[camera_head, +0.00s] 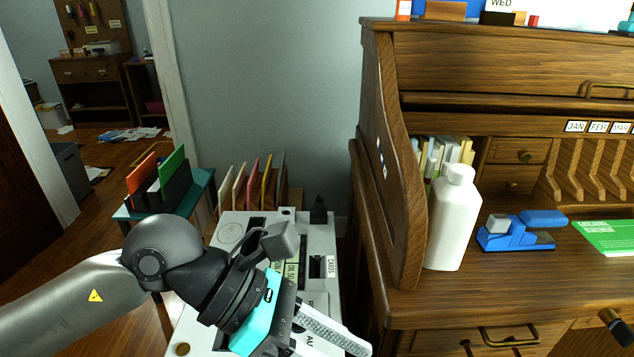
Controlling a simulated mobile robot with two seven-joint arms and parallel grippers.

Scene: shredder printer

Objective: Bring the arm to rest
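My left arm comes in from the left edge. Its gripper (335,340) has a teal band and pale fingers that point to the lower right. It is over the light grey machine (315,235) with printed labels, left of the wooden desk. Part of the fingers is cut off by the bottom edge or hidden behind the gripper body, so I cannot tell their opening. I see no object clearly held in it.
The roll-top desk (405,200) stands close at the right, with a white bottle (454,220), a blue stapler-like item (515,236) and a green card (605,235). Coloured folders (252,185) stand behind the machine. A teal-topped stand (200,190) is at the left.

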